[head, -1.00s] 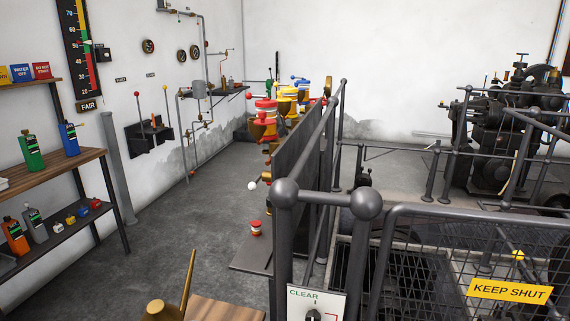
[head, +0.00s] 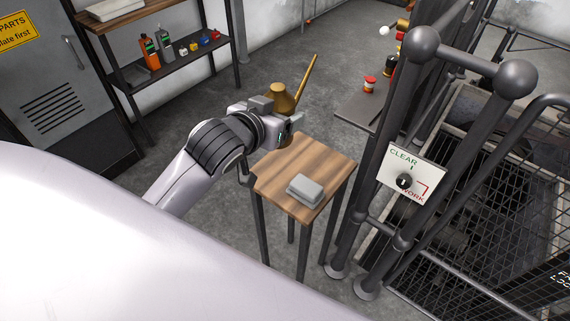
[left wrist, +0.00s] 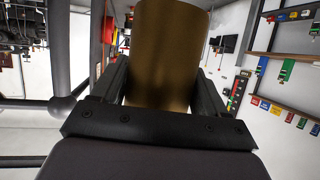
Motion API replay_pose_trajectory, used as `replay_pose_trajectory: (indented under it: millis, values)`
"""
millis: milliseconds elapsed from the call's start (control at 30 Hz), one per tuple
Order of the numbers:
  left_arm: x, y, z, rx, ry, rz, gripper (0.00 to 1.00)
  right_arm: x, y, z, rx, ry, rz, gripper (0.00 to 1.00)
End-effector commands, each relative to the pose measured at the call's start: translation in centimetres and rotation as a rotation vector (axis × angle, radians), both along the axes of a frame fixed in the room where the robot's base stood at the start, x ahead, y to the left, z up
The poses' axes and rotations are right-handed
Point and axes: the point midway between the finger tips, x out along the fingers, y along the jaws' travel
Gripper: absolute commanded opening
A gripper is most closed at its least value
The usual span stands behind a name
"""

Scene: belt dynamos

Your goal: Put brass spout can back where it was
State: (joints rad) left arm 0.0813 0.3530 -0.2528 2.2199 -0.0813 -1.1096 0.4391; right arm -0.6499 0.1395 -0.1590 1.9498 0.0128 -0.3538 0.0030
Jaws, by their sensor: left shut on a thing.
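The brass spout can (head: 281,98) is upright, with its long thin spout rising to the right. My left gripper (head: 285,132) is shut on the can's body, and the hand hides much of it. The can appears at the far edge of a small wooden table (head: 325,160); I cannot tell how high it is above the top. In the left wrist view, the brass body (left wrist: 168,55) fills the space between the two dark fingers. My right gripper is not in view.
A grey block-like object (head: 304,190) lies on the table. Railings and a CLEAR/WORK switch plate (head: 411,178) stand close on the right. A shelf with bottles (head: 150,52) is at the back left. Grey floor lies between.

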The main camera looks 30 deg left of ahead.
Motion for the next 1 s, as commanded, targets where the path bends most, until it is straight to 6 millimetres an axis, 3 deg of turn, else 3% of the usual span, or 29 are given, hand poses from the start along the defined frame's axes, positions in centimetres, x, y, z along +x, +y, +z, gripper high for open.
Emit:
replay_pose_trajectory:
  millis: [133, 367, 467, 800, 1000]
  values:
    - [3.2, 1.2, 1.6, -0.011, -0.007, -0.012, 0.28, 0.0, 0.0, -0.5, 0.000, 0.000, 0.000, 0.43]
    - [5.2, 2.0, 2.6, -0.024, -0.004, -0.032, 0.28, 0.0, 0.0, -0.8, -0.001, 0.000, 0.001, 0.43]
    - [5.4, 2.0, 1.1, -0.026, 0.000, -0.035, 0.28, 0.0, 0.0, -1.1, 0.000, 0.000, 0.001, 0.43]
    - [5.3, 2.1, -8.1, -0.025, 0.001, -0.033, 0.28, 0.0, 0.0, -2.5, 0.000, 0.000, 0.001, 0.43]
    - [5.3, 2.0, -11.8, -0.025, -0.003, -0.035, 0.28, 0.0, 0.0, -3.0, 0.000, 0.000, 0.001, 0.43]
